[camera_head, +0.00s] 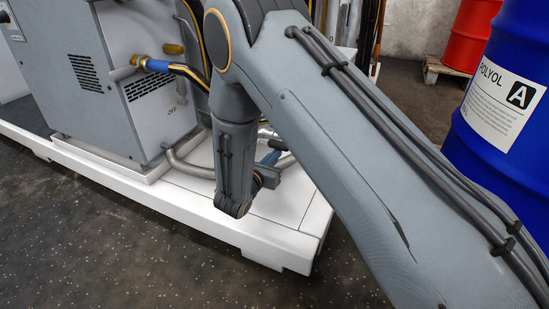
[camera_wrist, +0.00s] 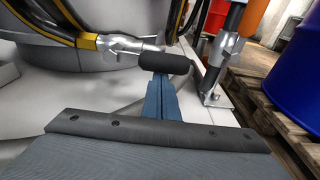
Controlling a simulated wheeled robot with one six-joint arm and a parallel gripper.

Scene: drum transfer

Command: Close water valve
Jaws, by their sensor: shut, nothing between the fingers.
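In the wrist view, a metal valve-like fitting (camera_wrist: 122,46) sits at the end of a black hose with a yellow collar. A black cylindrical grip (camera_wrist: 165,63) sticks out from it to the right, lying nearly level. My gripper (camera_wrist: 160,80) has its blue fingers together, with nothing between them. The fingertips are right at the underside of the black grip; I cannot tell if they touch it.
A grey cabinet (camera_head: 120,80) with a blue-collared hose fitting (camera_head: 155,65) stands on a white platform (camera_head: 250,225). A metal post (camera_wrist: 222,55) rises close right of the grip. A blue drum (camera_head: 500,110) and a red drum (camera_head: 468,35) stand at right; dark floor is free in front.

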